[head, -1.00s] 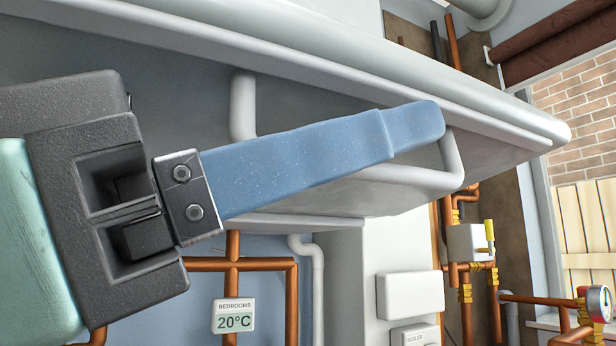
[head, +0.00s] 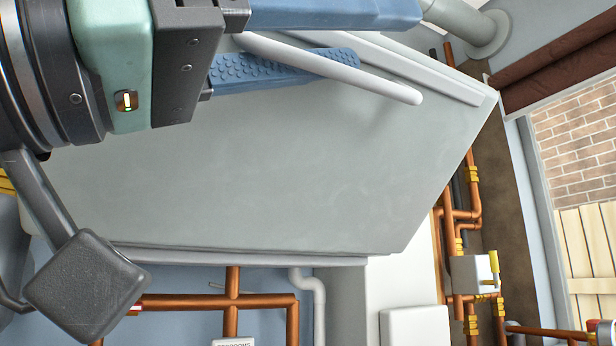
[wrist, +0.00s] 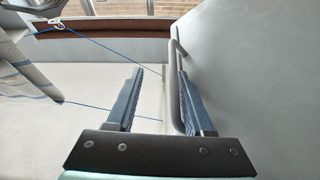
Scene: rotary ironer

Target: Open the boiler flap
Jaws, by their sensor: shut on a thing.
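The boiler flap is a large grey panel (head: 280,170) with its broad face towards the head camera. It also fills the right side of the wrist view (wrist: 255,60). A light grey bar handle (head: 385,88) runs along its upper part; in the wrist view the handle (wrist: 174,85) stands between my fingers, close to the right one. My gripper (head: 382,40), with blue textured fingers, is at the top of the head view. It is shut on the handle, with one finger on each side; the wrist view also shows it (wrist: 158,72). The exact finger contact is partly hidden.
Copper pipes (head: 232,300) run below the flap, and more with a yellow-handled valve (head: 493,262) stand to its right. A thick grey pipe (head: 470,28) is at the upper right. In the wrist view a striped cloth (wrist: 30,75) hangs at the left near blue lines.

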